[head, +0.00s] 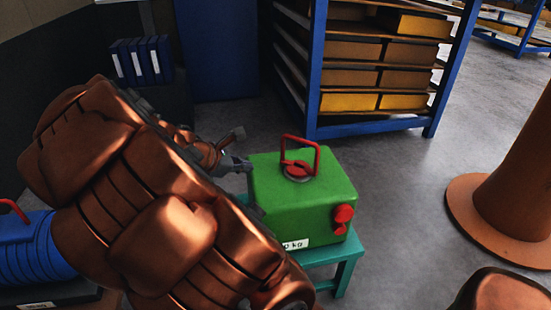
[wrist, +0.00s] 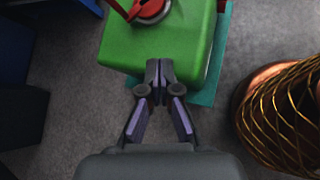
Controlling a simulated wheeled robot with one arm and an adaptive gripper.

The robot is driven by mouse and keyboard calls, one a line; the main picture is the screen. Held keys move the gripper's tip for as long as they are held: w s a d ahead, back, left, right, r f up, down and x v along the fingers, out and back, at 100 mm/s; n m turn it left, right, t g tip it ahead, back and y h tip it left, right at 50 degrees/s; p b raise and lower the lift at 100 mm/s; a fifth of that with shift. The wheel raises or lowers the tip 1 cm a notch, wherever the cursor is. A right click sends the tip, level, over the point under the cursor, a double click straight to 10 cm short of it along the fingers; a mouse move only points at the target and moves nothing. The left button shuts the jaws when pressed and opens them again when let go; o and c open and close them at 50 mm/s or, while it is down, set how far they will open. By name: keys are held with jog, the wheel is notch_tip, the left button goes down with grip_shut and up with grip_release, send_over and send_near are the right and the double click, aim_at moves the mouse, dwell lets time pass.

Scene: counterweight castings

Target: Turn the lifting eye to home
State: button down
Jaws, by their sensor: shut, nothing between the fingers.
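The green casting (head: 305,205) sits on a teal stand (head: 345,262). On its top stands the red lifting eye (head: 318,160), an upright rectangular loop on a round grey-and-red base. A red knob (head: 343,214) is on the casting's side, and a white label is low on its front. In the wrist view the lifting eye (wrist: 152,10) is cut off by the top edge. My gripper (wrist: 160,72) is shut and empty, its fingertips together at the casting's near edge, apart from the eye. In the head view my gripper (head: 236,163) is left of the casting; I cannot tell whether it touches.
A blue casting (head: 28,245) with a red handle is at the far left. A blue rack (head: 312,75) with boxes stands behind, and blue binders (head: 142,60) sit at the back left. A copper column (head: 515,190) stands at right. The floor between stand and column is clear.

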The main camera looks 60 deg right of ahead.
jog(key=d+f+n+b, duration=0.1)
jog(key=d+f, duration=0.1)
jog(key=d, duration=0.4)
jog(key=w+d+f+n+h+b, duration=0.1)
jog(key=d+f+n, duration=0.1)
jog(key=d, duration=0.3)
jog(key=w+d+f+n+b, duration=0.1)
jog(key=d+f+n, duration=0.1)
jog(key=d+f, duration=0.2)
jog(key=shift+d+f+h, duration=0.2)
jog(key=shift+d+h, duration=0.2)
jog(key=shift+d, duration=0.9)
jog(key=shift+s+d, duration=0.15)
jog(key=shift+d, duration=0.75)
jog(key=shift+d+r+g+p, duration=0.1)
jog(key=shift+d+g+p, duration=0.2)
jog(key=shift+p, duration=0.35)
